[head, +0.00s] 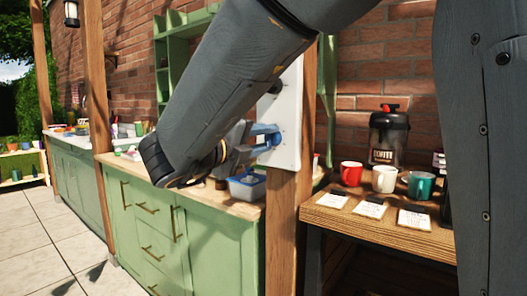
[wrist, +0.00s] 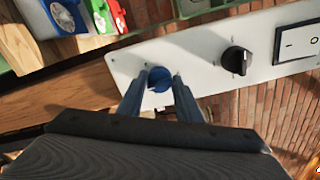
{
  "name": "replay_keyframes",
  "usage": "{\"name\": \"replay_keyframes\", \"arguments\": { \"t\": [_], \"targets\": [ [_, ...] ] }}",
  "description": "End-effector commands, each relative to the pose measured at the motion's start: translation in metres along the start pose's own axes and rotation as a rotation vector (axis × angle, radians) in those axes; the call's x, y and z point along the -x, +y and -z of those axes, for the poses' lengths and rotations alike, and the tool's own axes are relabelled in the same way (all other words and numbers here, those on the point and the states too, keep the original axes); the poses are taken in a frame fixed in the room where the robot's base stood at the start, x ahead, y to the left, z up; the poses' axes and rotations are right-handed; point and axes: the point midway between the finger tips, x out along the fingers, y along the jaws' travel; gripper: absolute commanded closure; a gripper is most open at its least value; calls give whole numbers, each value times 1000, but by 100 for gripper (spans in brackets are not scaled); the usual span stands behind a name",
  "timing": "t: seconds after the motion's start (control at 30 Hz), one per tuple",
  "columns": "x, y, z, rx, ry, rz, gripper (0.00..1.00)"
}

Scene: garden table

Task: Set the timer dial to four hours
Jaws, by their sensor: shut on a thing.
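A white control panel (head: 288,120) is fixed to a wooden post, and it also spans the wrist view (wrist: 200,50). A blue dial (wrist: 159,79) sits at the panel's left part in the wrist view. My gripper (wrist: 160,86) is shut on the blue dial, one finger on each side. In the head view my gripper (head: 266,136) meets the panel's face. The dial's scale and exact pointer setting are too small to read.
A blue bin (head: 247,187) stands on the green cabinet's counter below my gripper. At right, a wooden table (head: 400,231) holds red (head: 351,173), white (head: 384,179) and teal (head: 420,185) mugs, cards and a coffee dispenser (head: 388,138). The post (head: 288,215) stands between counter and table.

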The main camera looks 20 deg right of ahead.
Motion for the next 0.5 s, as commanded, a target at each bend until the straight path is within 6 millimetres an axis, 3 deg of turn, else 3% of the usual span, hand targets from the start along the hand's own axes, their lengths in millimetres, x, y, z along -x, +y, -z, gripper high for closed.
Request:
{"name": "replay_keyframes", "arguments": {
  "t": [0.5],
  "targets": [
    [0,0,0,-85,0,0,91]
  ]
}}
